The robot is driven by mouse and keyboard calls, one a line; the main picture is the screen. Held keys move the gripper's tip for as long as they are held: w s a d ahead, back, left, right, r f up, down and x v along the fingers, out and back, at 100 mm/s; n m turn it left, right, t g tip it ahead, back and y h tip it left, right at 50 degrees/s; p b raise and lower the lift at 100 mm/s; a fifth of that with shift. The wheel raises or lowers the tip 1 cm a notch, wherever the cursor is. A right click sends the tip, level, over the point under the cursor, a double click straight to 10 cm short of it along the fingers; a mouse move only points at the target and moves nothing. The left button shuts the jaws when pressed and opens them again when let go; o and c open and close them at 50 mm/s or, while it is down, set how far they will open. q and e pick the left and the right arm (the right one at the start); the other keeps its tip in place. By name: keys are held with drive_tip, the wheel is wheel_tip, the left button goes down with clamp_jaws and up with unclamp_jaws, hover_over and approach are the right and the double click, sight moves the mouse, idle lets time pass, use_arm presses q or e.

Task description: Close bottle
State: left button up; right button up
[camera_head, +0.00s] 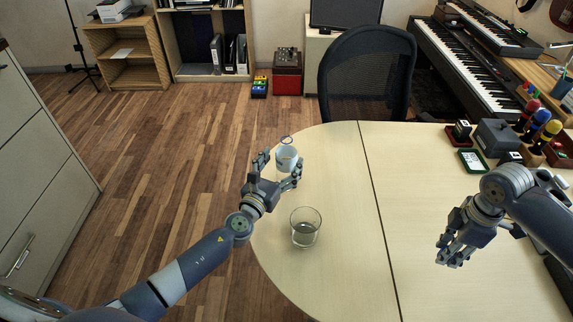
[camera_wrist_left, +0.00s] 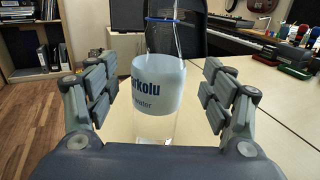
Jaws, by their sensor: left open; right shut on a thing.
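A clear water bottle (camera_head: 287,160) with a pale blue label stands upright near the table's left edge. In the left wrist view the bottle (camera_wrist_left: 152,90) shows dark blue lettering and a blue ring near its narrow upper part; its top is cut off. My left gripper (camera_head: 281,166) is open, its fingers on both sides of the bottle with gaps between. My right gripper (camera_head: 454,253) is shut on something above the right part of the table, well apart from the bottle. Its fingers hide what it holds. I cannot make out a separate bottle cap.
An empty clear glass (camera_head: 305,228) stands on the table (camera_head: 350,270) just in front of my left gripper. A dark chair (camera_head: 368,70) is behind the table. Small boxes and colored figures (camera_head: 540,128) stand at the right. The table's middle is clear.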

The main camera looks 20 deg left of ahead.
sight(282, 160)
use_arm(q)
drive_tip(key=w, duration=0.4)
drive_tip(key=shift+d+f, duration=0.2)
use_arm(e)
drive_tip(key=shift+f, duration=0.3)
use_arm(q)
drive_tip(key=shift+s, duration=0.1)
drive_tip(key=shift+r, duration=0.1)
use_arm(e)
drive_tip(key=shift+r, duration=0.1)
use_arm(q)
drive_tip(key=shift+c, duration=0.4)
drive_tip(key=c, duration=1.4)
drive_tip(key=shift+r, duration=0.15)
drive_tip(key=shift+c, duration=0.2)
use_arm(e)
drive_tip(key=shift+r, duration=0.1)
